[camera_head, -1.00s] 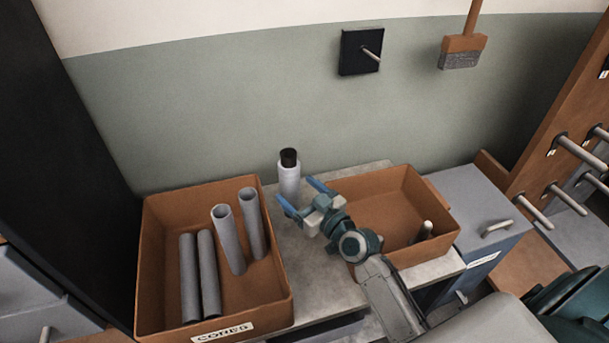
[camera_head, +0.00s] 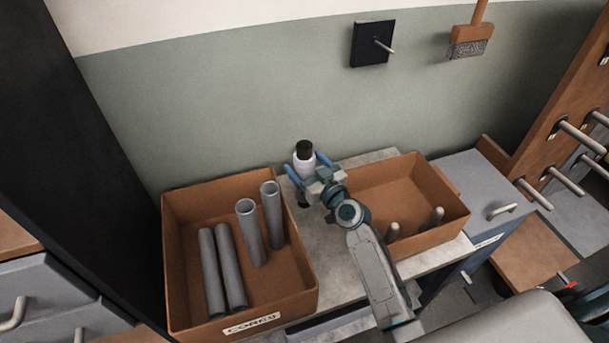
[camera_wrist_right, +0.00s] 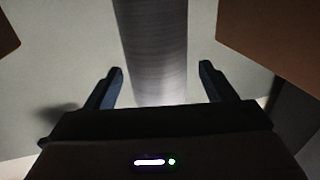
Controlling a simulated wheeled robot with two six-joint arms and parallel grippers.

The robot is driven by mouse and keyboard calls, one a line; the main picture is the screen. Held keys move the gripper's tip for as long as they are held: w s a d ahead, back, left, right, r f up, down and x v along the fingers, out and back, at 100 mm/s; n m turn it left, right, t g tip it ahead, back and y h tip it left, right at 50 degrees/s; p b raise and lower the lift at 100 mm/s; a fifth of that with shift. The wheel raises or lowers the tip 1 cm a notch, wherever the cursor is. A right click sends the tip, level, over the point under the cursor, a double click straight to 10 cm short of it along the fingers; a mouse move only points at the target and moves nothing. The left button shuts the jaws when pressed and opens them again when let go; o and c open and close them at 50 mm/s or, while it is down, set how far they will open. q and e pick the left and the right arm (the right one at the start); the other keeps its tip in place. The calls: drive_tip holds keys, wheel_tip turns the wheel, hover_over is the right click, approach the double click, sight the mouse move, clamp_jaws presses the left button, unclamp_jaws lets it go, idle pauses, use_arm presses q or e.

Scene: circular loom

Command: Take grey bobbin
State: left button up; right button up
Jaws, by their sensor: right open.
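The grey bobbin (camera_head: 303,166) stands upright on the table between the two bins, pale grey with a dark top. My right gripper (camera_head: 307,169) is open, with its blue fingers on either side of the bobbin; its lower part is hidden behind the gripper. In the right wrist view the bobbin (camera_wrist_right: 153,50) shows as a grey cylinder between the open fingers (camera_wrist_right: 160,85), with a gap to each side. My left gripper is not in view.
A brown bin labelled CORES (camera_head: 182,270) stands left with several grey tubes. Another brown bin (camera_head: 447,192) stands right, holding two short pegs. A grey cabinet (camera_head: 470,165) is beyond it. A wall peg plate (camera_head: 368,45) and a brush (camera_head: 470,42) are above.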

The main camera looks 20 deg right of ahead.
sight(300, 147)
drive_tip(key=shift+x, duration=1.6)
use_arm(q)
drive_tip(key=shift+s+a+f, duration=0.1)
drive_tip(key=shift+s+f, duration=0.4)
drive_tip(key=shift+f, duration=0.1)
use_arm(e)
drive_tip(key=shift+d, duration=0.1)
drive_tip(key=c, duration=1.5)
drive_tip(key=shift+r, duration=0.4)
wheel_tip(300, 147, up, 3)
drive_tip(key=shift+r+p, duration=0.1)
drive_tip(key=shift+p, duration=0.55)
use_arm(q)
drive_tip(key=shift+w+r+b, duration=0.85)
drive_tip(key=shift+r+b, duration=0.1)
use_arm(e)
drive_tip(key=a+v, duration=0.2)
drive_tip(key=v, duration=1.4)
drive_tip(key=shift+s+r, duration=0.3)
drive_tip(key=shift+r, duration=0.2)
